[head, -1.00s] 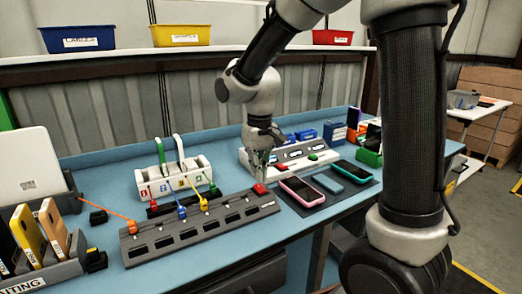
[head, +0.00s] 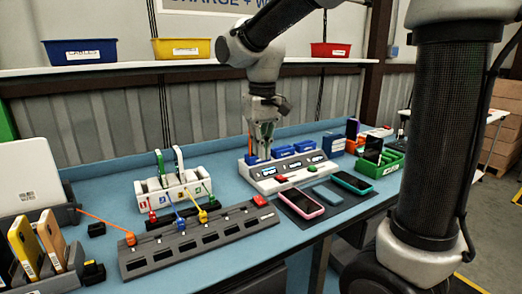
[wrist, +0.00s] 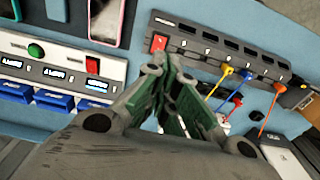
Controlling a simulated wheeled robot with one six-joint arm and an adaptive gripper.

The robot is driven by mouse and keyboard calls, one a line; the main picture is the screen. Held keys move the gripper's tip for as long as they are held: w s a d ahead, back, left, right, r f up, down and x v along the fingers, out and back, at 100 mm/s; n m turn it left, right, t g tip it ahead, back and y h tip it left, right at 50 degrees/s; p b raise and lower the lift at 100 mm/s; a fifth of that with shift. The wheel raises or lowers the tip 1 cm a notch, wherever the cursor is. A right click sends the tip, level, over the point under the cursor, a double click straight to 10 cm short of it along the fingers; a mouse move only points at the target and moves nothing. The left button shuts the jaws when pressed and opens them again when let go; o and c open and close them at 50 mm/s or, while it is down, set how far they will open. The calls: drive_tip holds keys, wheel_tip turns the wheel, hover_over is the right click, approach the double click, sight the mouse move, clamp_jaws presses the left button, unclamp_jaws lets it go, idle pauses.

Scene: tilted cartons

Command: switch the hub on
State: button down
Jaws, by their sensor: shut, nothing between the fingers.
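A long dark grey hub (head: 200,240) with a row of slots lies along the bench's front. A red switch (head: 260,200) is at its right end; I cannot tell which way it is tipped. Orange, blue and yellow plugs sit along its back edge. My gripper (head: 262,140) is shut and empty, pointing down, raised above and behind the switch in the head view. In the wrist view my gripper (wrist: 166,64) shows its green-padded fingers together, with the red switch (wrist: 159,43) just beyond their tips and the hub (wrist: 225,55) running right.
A white console (head: 262,183) with small displays and red and green buttons stands behind. A pink-edged phone (head: 300,204) and a teal-edged phone (head: 350,182) lie to the right.

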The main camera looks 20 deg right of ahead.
sight(257, 197)
drive_tip(key=shift+w+r+t, duration=0.25)
drive_tip(key=shift+w+t, duration=0.1)
drive_tip(key=shift+t, duration=0.45)
drive_tip(key=f, duration=0.4)
drive_tip(key=w+f, duration=0.1)
drive_tip(key=f, duration=0.4)
drive_tip(key=w+f, duration=0.1)
drive_tip(key=f, duration=0.4)
drive_tip(key=shift+w+a, duration=0.15)
drive_tip(key=shift+w, duration=0.05)
drive_tip(key=shift+r, duration=0.1)
